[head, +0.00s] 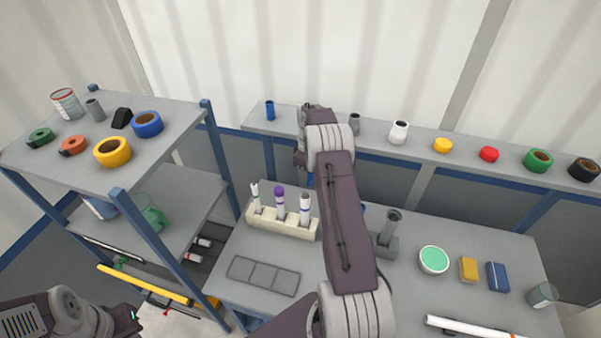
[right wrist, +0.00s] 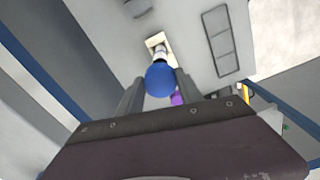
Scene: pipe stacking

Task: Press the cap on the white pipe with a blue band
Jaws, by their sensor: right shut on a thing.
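The cream rack (head: 282,229) on the workbench holds three upright pipes. The rightmost, a white pipe (head: 305,213) with a dark bluish band, also shows in the right wrist view (right wrist: 161,53). My right gripper (right wrist: 158,84) is shut on a round blue cap (right wrist: 160,79), held between its fingers. In the wrist view the cap lines up with the white pipe and covers part of it; I cannot tell whether they touch. In the head view my right arm hides most of this gripper, and a bit of blue (head: 311,180) shows below it. My left arm (head: 70,308) is at bottom left; its fingers are unclear.
A purple-capped pipe (head: 280,204) stands beside the white one. A grey holder (head: 385,245) with a grey pipe is right of my arm. A dark sectioned tray (head: 263,276) lies in front of the rack. A shelf unit (head: 180,215) borders the left.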

